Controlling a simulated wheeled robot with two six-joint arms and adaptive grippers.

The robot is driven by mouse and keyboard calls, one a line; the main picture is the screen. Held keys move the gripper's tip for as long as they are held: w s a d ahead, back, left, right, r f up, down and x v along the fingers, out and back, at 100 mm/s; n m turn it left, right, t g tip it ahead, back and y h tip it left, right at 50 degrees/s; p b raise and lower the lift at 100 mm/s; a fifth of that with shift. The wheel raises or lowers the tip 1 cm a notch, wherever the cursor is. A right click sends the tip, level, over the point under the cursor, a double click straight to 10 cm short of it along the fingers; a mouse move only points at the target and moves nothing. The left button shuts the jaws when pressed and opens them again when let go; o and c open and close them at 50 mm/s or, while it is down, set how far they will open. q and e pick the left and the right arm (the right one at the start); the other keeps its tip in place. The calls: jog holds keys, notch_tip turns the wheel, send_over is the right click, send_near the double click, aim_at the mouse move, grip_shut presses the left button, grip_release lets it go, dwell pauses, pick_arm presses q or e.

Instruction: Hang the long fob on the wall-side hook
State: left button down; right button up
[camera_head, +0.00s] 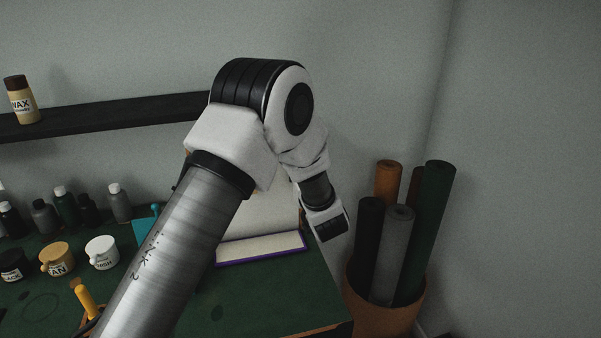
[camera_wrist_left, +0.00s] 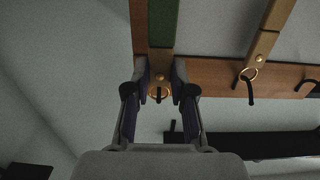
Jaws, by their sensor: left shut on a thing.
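In the left wrist view, a long fob (camera_wrist_left: 163,28), a green and tan strap, runs up from between my left fingers. My left gripper (camera_wrist_left: 162,82) is shut on its tan end. The fob's brass ring (camera_wrist_left: 152,95) shows between the fingertips, with a dark hook at it. I cannot tell whether the ring is round the hook. A wooden rail (camera_wrist_left: 205,75) runs behind. To the right, a second tan strap with a brass ring (camera_wrist_left: 249,74) is at another black hook (camera_wrist_left: 250,92). The rail and fob do not show in the head view.
In the head view, a black shelf (camera_head: 100,116) holds a wax bottle (camera_head: 20,100). Bottles and jars stand on the green bench (camera_head: 260,290). A pot (camera_head: 385,315) of rolled leather stands at right by the wall corner. My left arm hides the middle.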

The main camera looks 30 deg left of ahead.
pick_arm(q)
jog(key=shift+w+a+f, duration=0.15)
jog(key=shift+w+a, duration=0.05)
dwell(0.5)
jog(key=shift+w+a+f+b, duration=0.35)
jog(key=shift+w+a+f, duration=0.15)
jog(key=shift+w+a, duration=0.15)
jog(key=shift+s+f, duration=0.1)
jog(key=shift+f, duration=0.1)
dwell(0.5)
jog(key=c, duration=0.9)
grip_release()
jog(key=v, duration=0.8)
